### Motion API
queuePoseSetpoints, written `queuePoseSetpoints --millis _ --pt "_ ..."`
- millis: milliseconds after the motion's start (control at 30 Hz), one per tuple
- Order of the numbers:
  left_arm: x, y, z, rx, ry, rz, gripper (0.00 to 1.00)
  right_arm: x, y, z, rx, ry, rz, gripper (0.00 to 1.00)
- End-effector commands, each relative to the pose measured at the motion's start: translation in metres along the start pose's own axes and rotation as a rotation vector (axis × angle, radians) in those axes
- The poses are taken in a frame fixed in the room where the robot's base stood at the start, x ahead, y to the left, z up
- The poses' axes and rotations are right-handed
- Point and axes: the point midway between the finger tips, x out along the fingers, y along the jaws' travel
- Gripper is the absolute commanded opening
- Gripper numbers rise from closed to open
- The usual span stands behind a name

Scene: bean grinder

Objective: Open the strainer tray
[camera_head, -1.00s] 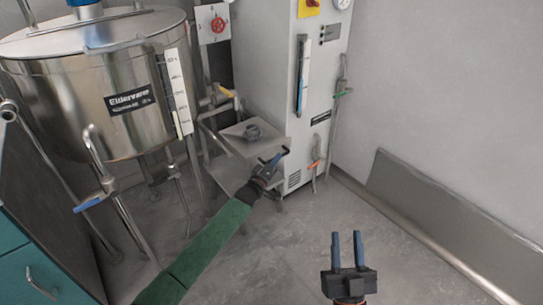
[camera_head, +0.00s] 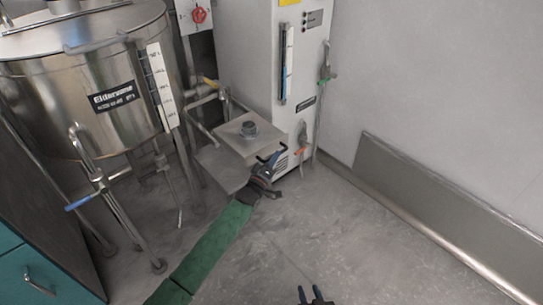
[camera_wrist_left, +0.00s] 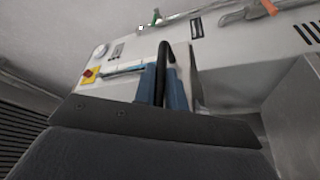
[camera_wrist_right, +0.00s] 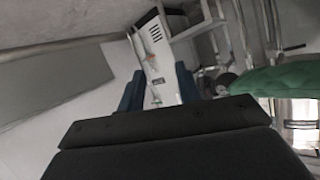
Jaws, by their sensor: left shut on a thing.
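The strainer tray unit is a grey metal box with a square top plate (camera_head: 233,135) and a round dark fitting (camera_head: 249,129), beside the white cabinet in the head view. A flat metal panel (camera_head: 222,170) shows at its front left. A black bar handle (camera_head: 279,156) sticks out at its front right. My left gripper (camera_head: 264,168) is shut on this handle. In the left wrist view the black handle (camera_wrist_left: 165,58) stands between the blue fingers. My right gripper (camera_head: 316,298) is open and empty at the bottom edge of the head view. How far the tray is open cannot be told.
A steel tank (camera_head: 75,95) on legs stands at the left. The white cabinet (camera_head: 262,60) stands behind the tray unit, with a hanging orange-handled valve (camera_head: 302,140). A metal wall guard (camera_head: 420,200) runs along the right wall. The floor (camera_head: 330,235) in front is clear.

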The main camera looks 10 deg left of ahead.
Motion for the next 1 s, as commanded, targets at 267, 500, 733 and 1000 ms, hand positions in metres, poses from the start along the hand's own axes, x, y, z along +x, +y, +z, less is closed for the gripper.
queuePoseSetpoints --millis 267,500,733,1000 --pt "-0.002 0.000 0.003 0.000 -0.001 -0.003 0.00 -0.002 0.001 0.017 0.005 -0.047 0.002 0.34" --pt "-0.002 0.000 0.003 0.000 -0.001 -0.003 0.00 -0.001 0.001 0.017 0.006 -0.047 0.002 0.34" --pt "-0.002 0.000 0.002 0.000 -0.001 -0.002 0.34 -0.001 0.002 0.016 0.005 -0.045 0.003 0.34" --pt "-0.004 0.001 0.002 0.000 0.000 -0.001 0.34 -0.001 0.001 0.015 0.006 -0.046 0.002 0.34"
